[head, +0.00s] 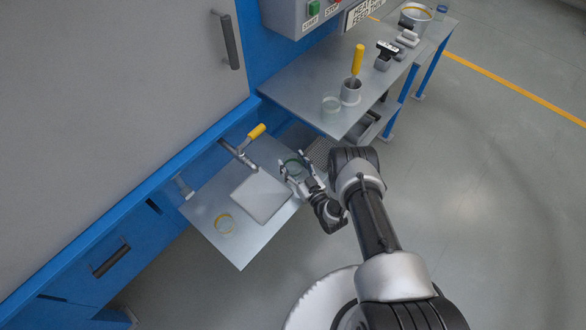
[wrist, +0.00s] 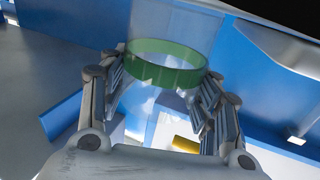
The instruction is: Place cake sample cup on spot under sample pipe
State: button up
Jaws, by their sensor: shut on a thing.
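My gripper (head: 298,174) is shut on a clear cup with a green band (head: 291,165), over the right side of the lower metal shelf. In the wrist view the green-banded cup (wrist: 165,75) sits between the two fingers of my gripper (wrist: 160,92). I cannot tell whether its base touches anything. A grey pipe with a yellow-handled valve (head: 240,153) sticks out from the blue machine, left of my gripper. A pale square plate (head: 261,196) lies on the shelf below and right of that pipe.
The lower shelf (head: 240,257) has bare room near its front corner. A short spout (head: 184,187) juts out at its left. The upper table (head: 290,92) holds another clear cup (head: 331,104), a container with a yellow-handled tool (head: 351,92) and a pot (head: 416,17).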

notch_tip(320, 180, up, 20)
jog(key=p, duration=0.8)
jog(key=w+d+r+m+t+h, duration=0.1)
jog(key=w+d+r+m+h, duration=0.2)
jog(key=r, duration=0.5)
jog(key=w+d+r+t+h, duration=0.15)
jog(key=d+r, duration=0.25)
jog(key=r, duration=0.4)
jog(key=s+d+r+m+h, duration=0.2)
jog(key=d+r, duration=0.3)
jog(key=r, duration=0.3)
jog(key=s+d+r+m+h, duration=0.1)
jog(key=d+r+h, duration=0.2)
jog(key=r, duration=0.4)
jog(key=shift+s+d+r+m, duration=0.35)
jog(key=shift+d+m, duration=0.05)
jog(key=shift+d, duration=0.45)
jog(key=shift+t+h, duration=0.25)
